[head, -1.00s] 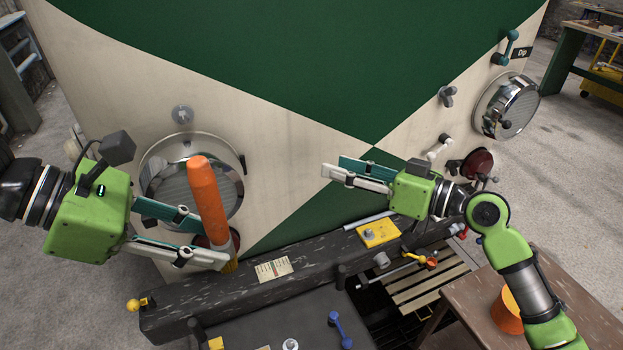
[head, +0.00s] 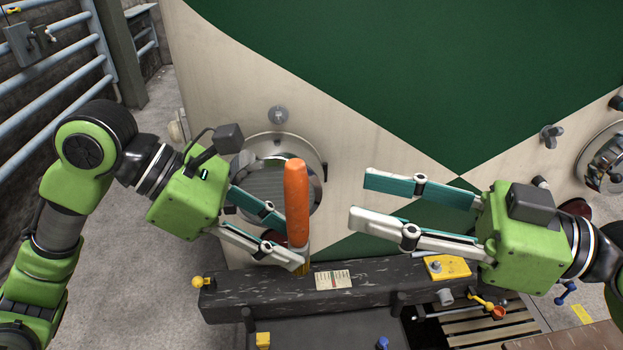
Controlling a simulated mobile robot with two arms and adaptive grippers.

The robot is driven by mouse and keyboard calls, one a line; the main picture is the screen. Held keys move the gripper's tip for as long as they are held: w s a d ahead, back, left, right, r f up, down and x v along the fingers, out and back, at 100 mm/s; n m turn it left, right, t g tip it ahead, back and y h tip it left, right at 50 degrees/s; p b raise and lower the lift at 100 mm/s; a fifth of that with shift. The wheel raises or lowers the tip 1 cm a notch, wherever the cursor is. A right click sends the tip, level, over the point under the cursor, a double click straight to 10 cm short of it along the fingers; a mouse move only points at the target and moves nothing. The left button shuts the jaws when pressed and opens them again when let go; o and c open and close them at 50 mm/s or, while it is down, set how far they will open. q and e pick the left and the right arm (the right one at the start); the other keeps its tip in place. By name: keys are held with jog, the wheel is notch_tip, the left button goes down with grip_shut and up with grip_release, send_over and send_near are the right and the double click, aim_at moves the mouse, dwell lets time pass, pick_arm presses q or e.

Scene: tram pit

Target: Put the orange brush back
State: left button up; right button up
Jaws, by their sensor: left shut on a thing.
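The orange brush (head: 297,200) stands nearly upright, with an orange handle on top, a pale metal collar below and a yellowish lower end. My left gripper (head: 292,243) is shut on its lower part, from the left. The lower end meets the dark beam in the picture; I cannot tell whether it touches. My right gripper (head: 360,202) is open and empty, a short way right of the brush, its fingers pointing left towards the handle.
The green and cream tram front (head: 360,90) with a round headlamp (head: 262,180) rises behind. The dark bumper beam (head: 375,283) carries a paper label (head: 333,280), a yellow plate (head: 447,267) and a yellow knob (head: 198,282). Blue railings (head: 55,60) stand at the left.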

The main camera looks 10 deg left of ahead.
aim_at(299, 181)
jog(key=a, duration=0.3)
jog(key=w+a, duration=0.1)
jog(key=a, duration=0.2)
jog(key=w+a, duration=0.1)
jog(key=a, duration=0.3)
jog(key=shift+d, duration=0.1)
grip_shut()
pick_arm(q)
jog(key=o, duration=1.2)
jog(key=shift+a, duration=0.1)
